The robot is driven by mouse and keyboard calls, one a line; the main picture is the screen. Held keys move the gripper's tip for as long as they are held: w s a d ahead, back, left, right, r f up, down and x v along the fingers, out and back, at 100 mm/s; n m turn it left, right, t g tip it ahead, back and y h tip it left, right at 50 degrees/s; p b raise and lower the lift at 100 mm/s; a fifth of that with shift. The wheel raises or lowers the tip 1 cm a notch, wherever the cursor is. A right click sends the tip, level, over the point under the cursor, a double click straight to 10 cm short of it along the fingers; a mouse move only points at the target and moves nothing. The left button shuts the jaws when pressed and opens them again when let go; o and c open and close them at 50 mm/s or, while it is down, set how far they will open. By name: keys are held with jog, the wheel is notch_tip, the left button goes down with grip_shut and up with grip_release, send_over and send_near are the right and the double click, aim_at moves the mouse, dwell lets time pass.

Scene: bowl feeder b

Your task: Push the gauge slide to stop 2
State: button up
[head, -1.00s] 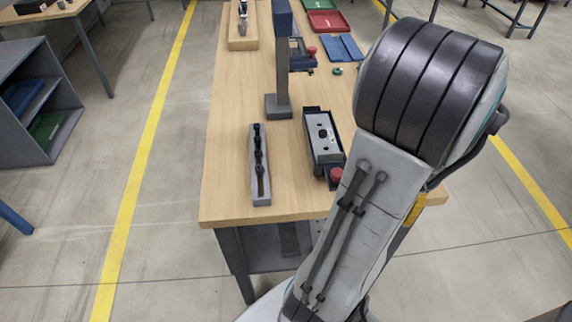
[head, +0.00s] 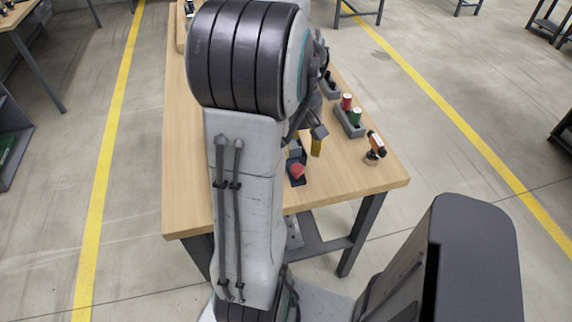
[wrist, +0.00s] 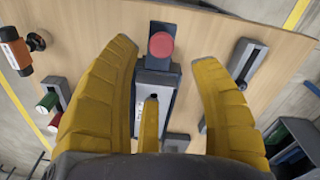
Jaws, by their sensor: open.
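A fixture with a grey slide body (wrist: 168,98) and a round red knob (wrist: 161,45) lies under my gripper in the wrist view. I take it for the gauge slide; no stop numbers are readable. In the head view the red knob (head: 297,172) shows near the table's front, while my arm hides most of the body. My gripper (wrist: 167,56) is open, its yellow fingers spread on either side of the fixture, with the knob between the tips. A narrower yellow part is over the body. My gripper (head: 316,145) shows just behind the knob in the head view; contact cannot be told.
A slotted grey block (wrist: 246,63) lies right of the fixture in the wrist view. A holder (head: 348,122) with red and green cylinders and an orange-and-black tool (head: 375,145) stand on the table (head: 375,178) at the right. The table's front edge is close.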

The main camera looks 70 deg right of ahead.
aim_at(297, 167)
jog(key=n, duration=0.3)
jog(key=shift+s+a, duration=0.1)
jog(key=shift+a, duration=0.1)
jog(key=shift+f+n, duration=0.2)
jog(key=shift+n, duration=0.4)
jog(key=shift+f, duration=3.45)
grip_shut()
